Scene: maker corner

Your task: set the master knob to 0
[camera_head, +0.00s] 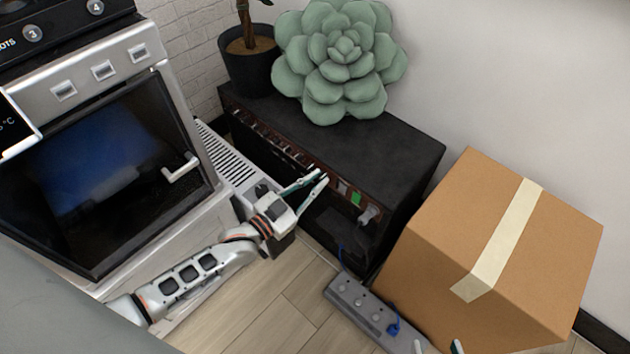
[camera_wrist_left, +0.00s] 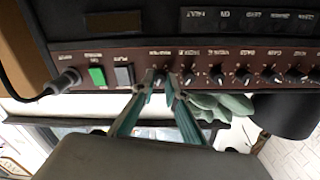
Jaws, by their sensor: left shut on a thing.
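The black amplifier (camera_head: 390,150) stands against the wall with a brown control panel along its front. In the left wrist view the panel (camera_wrist_left: 210,60) appears upside down, with a row of black knobs. My left gripper (camera_head: 318,178) reaches the panel near its switch end. In the left wrist view, its fingertips (camera_wrist_left: 160,84) close around the knob nearest the switches, which I take for the master knob (camera_wrist_left: 160,76). The fingers largely hide this knob, and its pointer cannot be read. Two tips of my right gripper (camera_head: 437,347) show apart at the bottom edge of the head view.
A green switch (camera_wrist_left: 97,76) and grey switch (camera_wrist_left: 124,75) sit beside the knob, then a cable plug (camera_wrist_left: 62,82). A grey pedal strip (camera_head: 358,302) and cardboard box (camera_head: 490,250) stand right. An oven-like machine (camera_head: 110,160) stands left. A plush succulent (camera_head: 338,65) rests on the amplifier.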

